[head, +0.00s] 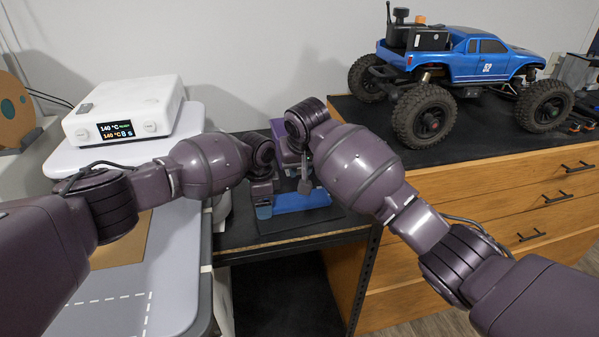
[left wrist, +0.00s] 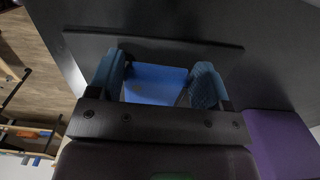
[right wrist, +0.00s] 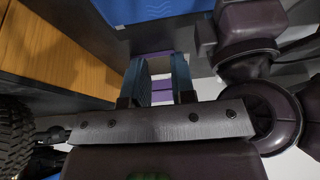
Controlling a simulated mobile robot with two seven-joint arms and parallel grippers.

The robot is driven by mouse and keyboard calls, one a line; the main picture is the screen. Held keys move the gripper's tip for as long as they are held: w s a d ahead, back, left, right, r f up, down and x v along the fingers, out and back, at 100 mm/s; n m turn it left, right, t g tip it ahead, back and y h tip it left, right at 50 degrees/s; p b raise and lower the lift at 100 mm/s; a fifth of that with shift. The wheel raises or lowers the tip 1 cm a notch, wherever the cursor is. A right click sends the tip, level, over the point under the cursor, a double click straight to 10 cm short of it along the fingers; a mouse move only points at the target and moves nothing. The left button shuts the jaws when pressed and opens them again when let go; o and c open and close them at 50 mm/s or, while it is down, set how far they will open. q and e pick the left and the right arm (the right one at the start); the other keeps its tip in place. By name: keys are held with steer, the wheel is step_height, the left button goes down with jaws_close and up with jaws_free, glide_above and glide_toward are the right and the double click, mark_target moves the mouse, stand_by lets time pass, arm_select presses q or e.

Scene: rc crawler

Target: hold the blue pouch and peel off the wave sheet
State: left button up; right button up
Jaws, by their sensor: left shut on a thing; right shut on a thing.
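The blue pouch (head: 305,201) lies over a dark flat board on the black worktop in the head view. My left gripper (head: 264,208) is shut on its left end; in the left wrist view the pouch (left wrist: 155,84) sits between the two blue-grey fingers. My right gripper (head: 305,186) points down just above and behind the pouch. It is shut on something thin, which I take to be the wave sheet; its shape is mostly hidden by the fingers. A white and purple patch (right wrist: 162,87) shows between those fingers in the right wrist view.
A purple block (head: 279,130) stands behind my grippers. A blue RC crawler (head: 480,65) stands on the wooden drawer cabinet (head: 480,195) at right. A white heater box (head: 125,108) with a display sits at left. The worktop's front edge is close below the pouch.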

arm_select(q)
steer(key=o, duration=1)
steer(key=shift+r, duration=0.1)
